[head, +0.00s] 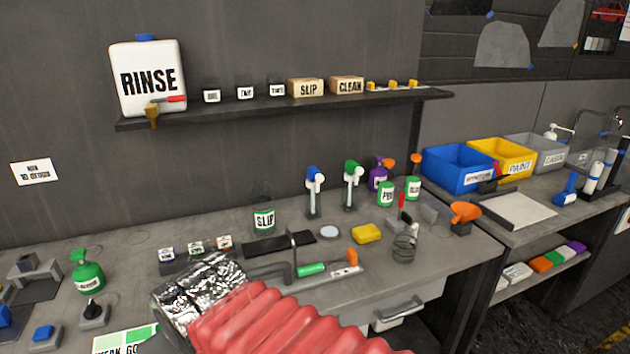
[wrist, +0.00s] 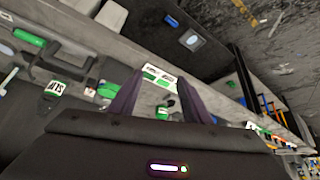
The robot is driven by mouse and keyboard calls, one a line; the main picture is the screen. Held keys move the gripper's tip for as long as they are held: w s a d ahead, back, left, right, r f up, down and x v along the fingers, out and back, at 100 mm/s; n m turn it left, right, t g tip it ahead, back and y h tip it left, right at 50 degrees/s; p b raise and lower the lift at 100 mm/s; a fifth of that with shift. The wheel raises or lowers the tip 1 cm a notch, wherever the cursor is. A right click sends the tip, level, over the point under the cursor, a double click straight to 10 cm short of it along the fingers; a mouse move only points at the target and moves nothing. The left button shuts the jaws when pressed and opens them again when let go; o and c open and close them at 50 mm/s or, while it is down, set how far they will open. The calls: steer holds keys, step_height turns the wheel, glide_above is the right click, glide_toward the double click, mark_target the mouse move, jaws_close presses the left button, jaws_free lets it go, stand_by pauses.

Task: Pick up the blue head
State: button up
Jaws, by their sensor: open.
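The likely blue head (head: 313,175) is a blue-topped sprayer head with a white body. It stands upright on a dark holder at the back of the bench, in the head view, left of a similar green one (head: 352,170). I cannot pick it out in the wrist view. My gripper (wrist: 160,82) shows in the wrist view with two dark fingers spread apart and no object visibly held between them. In the head view my red-sleeved arm reaches in from the bottom, and the fingers cannot be made out there.
A SLIP bottle (head: 264,220) stands left of the blue head. A yellow sponge (head: 367,233) and wire coil (head: 404,246) lie to its right. A shelf (head: 290,107) overhangs the back, carrying a RINSE jug (head: 148,75). Bins, including a blue one (head: 455,170), stand right.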

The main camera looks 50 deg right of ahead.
steer(key=w+d+r+m+t+h, duration=0.25)
steer(key=w+d, duration=0.65)
steer(key=d, duration=0.5)
steer(key=w+d+r+m+t+h, duration=0.25)
steer(key=w+d, duration=0.75)
steer(key=d, duration=0.5)
steer(key=t+h, duration=0.3)
steer(key=t, duration=0.1)
glide_toward(321, 178)
steer(key=shift+w+f, duration=0.2)
steer(key=shift+f, duration=0.1)
steer(key=shift+m+h, duration=0.3)
steer(key=shift+x, duration=4.35)
steer(key=shift+r, duration=0.1)
steer(key=shift+w, duration=0.1)
